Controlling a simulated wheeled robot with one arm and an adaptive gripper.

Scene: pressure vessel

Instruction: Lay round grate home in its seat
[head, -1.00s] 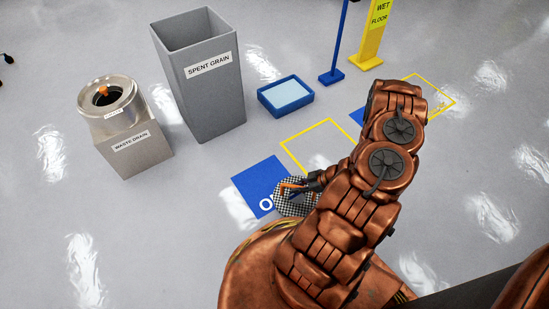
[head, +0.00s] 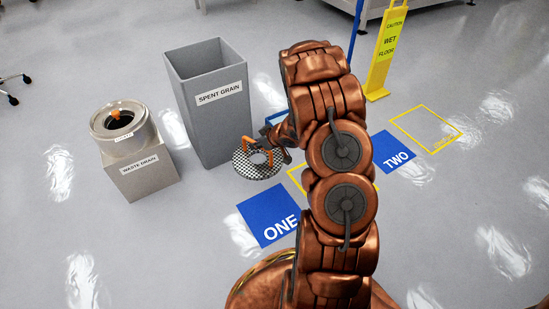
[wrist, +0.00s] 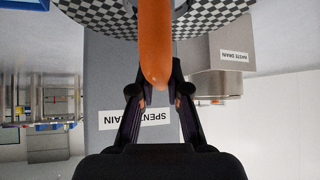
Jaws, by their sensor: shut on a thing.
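The round grate (head: 257,166) is a black-and-white checkered disc with an orange handle (head: 262,150). My gripper (head: 270,140) is shut on that handle and holds the grate off the floor, in front of the spent grain bin's right side in the head view. In the wrist view the orange handle (wrist: 155,45) comes between my fingers (wrist: 156,88), and the checkered grate (wrist: 95,18) fills the top. The waste drain (head: 141,174) stands at the left, a box with a round metal collar (head: 97,124) and a dark opening. Something orange shows at that opening.
The tall grey spent grain bin (head: 208,122) stands between the waste drain and the grate. Blue floor marks ONE (head: 262,212) and TWO (head: 393,146) and a yellow outlined square (head: 452,137) lie on the floor. A yellow wet floor sign (head: 384,62) stands behind. Front left floor is clear.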

